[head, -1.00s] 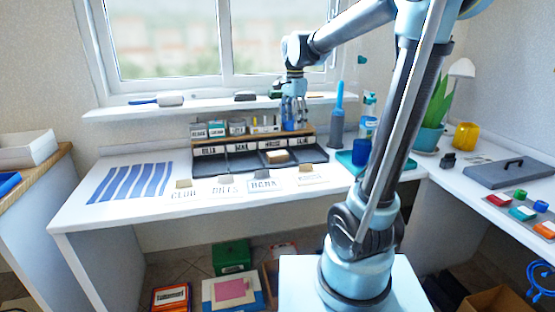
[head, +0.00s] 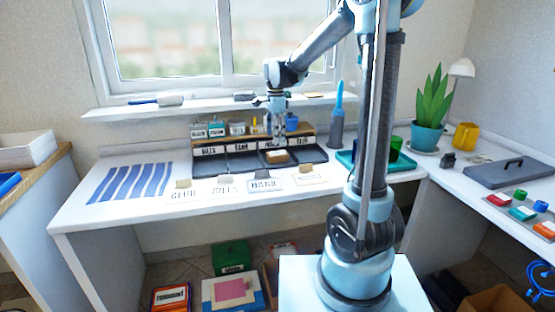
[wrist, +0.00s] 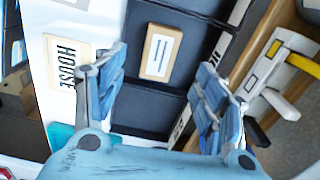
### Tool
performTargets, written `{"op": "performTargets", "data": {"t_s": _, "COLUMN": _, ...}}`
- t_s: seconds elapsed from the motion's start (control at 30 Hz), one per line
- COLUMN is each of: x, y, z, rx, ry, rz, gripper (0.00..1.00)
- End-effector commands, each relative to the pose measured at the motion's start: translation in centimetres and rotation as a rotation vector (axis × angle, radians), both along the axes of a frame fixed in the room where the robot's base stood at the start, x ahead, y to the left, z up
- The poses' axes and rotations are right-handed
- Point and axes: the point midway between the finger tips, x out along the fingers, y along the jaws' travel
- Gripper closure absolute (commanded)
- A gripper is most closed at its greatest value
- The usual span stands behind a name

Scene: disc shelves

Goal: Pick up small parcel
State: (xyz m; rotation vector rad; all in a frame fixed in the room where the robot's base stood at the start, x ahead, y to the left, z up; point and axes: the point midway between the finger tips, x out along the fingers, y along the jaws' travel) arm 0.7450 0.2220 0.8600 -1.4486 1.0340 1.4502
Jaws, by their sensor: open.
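The small parcel, a tan block with a pale label and dark lines (head: 277,156), lies in a compartment right of centre in the dark sorting tray (head: 214,170). In the wrist view the parcel (wrist: 158,52) lies flat on the dark tray floor, between my fingers in the picture. My gripper (head: 276,140) is above and slightly behind the parcel, pointing down and empty. In the wrist view my gripper (wrist: 162,72) has its two blue fingers spread wide, apart from the parcel.
A wooden ledge with labels and small items (head: 238,140) stands behind the tray. A HOUSE card (wrist: 68,65) lies in front of it. A blue bottle (head: 337,115), a teal tray (head: 405,163) and a potted plant (head: 433,105) are to the right. Striped paper (head: 132,183) lies left.

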Motion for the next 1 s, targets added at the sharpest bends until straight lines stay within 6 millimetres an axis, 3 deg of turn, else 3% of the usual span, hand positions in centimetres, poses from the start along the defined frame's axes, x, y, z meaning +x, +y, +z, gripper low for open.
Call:
{"op": "performTargets", "data": {"t_s": 0.2, "x": 0.0, "y": 0.0, "z": -3.1, "rx": 0.0, "ry": 0.0, "rz": 0.0, "gripper": 0.35}}
{"op": "performTargets", "data": {"t_s": 0.47, "x": 0.1, "y": -0.1, "z": -4.5, "rx": 0.0, "ry": 0.0, "rz": 0.0, "gripper": 0.35}}
{"op": "performTargets", "data": {"t_s": 0.8, "x": 0.4, "y": -0.6, "z": -8.4, "rx": 0.0, "ry": 0.0, "rz": 0.001, "gripper": 0.35}}
{"op": "performTargets", "data": {"t_s": 1.0, "x": 0.3, "y": -0.7, "z": -9.4, "rx": 0.0, "ry": 0.0, "rz": 0.001, "gripper": 0.35}}
